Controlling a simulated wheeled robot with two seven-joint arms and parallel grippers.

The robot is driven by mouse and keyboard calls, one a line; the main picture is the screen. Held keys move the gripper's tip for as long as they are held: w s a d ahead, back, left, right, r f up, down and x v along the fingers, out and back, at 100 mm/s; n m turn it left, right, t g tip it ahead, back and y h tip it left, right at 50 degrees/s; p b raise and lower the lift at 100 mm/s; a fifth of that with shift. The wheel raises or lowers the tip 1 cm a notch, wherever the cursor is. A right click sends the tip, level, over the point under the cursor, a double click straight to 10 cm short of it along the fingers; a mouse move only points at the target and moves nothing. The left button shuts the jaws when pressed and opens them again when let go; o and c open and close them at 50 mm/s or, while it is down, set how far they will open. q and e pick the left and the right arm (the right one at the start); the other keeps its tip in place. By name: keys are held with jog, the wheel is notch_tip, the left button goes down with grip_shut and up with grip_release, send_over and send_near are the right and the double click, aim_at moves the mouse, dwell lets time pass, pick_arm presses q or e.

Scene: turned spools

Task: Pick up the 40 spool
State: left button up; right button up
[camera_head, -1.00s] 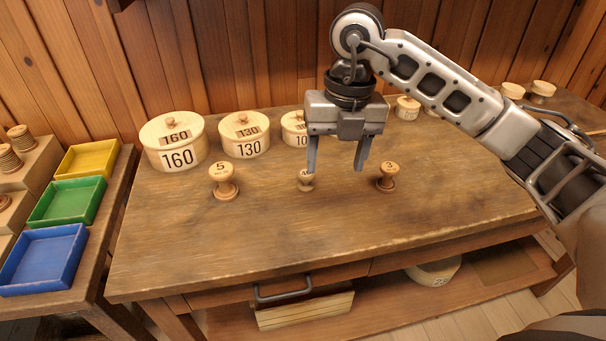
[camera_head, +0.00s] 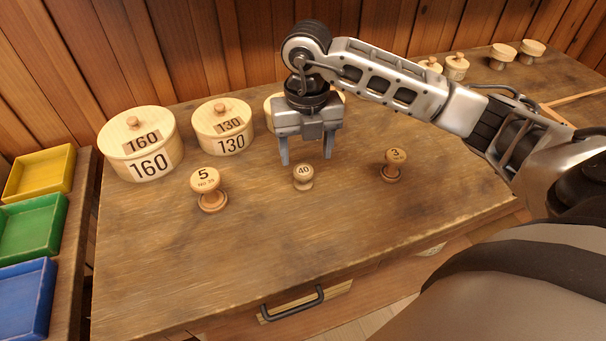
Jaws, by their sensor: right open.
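The 40 spool (camera_head: 303,177) is a small pale turned wooden spool with "40" on its top. It stands upright on the wooden table (camera_head: 260,250), between two other spools. My right gripper (camera_head: 306,162) points down just behind and above it, with its two fingers apart and nothing between them. The fingertips look clear of the spool; the exact gap in depth is hard to tell. A larger spool marked 5 (camera_head: 208,190) stands to the left, and a spool marked 3 (camera_head: 394,165) stands to the right. My left gripper is not in view.
Round lidded boxes marked 160 (camera_head: 141,150) and 130 (camera_head: 222,130) stand along the back; another is partly hidden behind my right gripper. Small wooden pieces stand at the back right. Yellow (camera_head: 40,172), green and blue trays lie on a side surface at left. The table front is clear.

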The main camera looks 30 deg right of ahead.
aim_at(304, 170)
jog(key=shift+a+f+p, duration=0.15)
jog(key=shift+f+p, duration=0.2)
jog(key=shift+f, duration=1.3)
jog(key=shift+a+f+p, duration=0.15)
jog(key=shift+f+p, duration=0.15)
jog(key=shift+f, duration=1.3)
jog(key=c, duration=1)
